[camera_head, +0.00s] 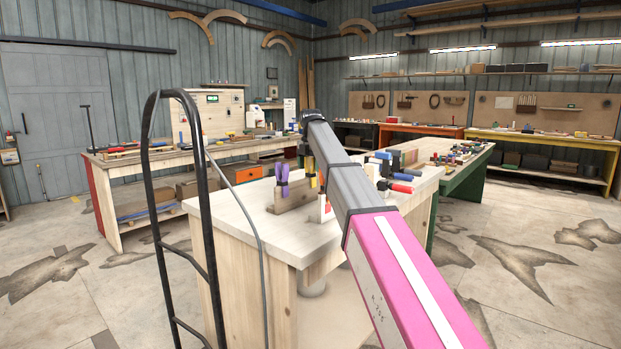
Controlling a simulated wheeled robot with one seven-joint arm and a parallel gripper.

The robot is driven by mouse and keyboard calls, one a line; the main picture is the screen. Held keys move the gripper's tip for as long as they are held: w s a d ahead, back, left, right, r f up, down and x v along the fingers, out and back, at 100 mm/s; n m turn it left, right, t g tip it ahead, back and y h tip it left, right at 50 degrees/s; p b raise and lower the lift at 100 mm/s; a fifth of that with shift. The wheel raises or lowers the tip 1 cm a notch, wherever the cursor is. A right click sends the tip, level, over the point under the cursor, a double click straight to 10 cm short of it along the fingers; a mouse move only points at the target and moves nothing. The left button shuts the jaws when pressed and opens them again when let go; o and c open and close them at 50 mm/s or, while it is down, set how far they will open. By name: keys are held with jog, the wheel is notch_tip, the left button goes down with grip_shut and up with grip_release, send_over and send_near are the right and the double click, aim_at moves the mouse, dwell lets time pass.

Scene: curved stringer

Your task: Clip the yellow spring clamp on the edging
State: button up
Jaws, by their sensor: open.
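A purple spring clamp (282,181) stands upright on a wooden strip, which looks like the edging (293,196), on the pale workbench. A small yellow piece (313,181), perhaps the yellow spring clamp, shows at the strip's right end, beside my arm. My arm reaches over the bench from the lower right. The dark end of my arm, with my gripper (308,167), hangs just above the yellow piece. The gripper is open, but its fingers are small and mostly hidden behind the arm. I cannot tell whether it touches the yellow piece.
The workbench top (240,205) is bare at its front left. A white-and-red item (325,208) stands close by my arm. Blue, red and black clamps (393,178) crowd the bench's right side. A green bench (458,178) adjoins behind. A black tubular frame (203,190) rises at front left.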

jog(key=c, duration=1.2)
jog(key=shift+o, duration=0.2)
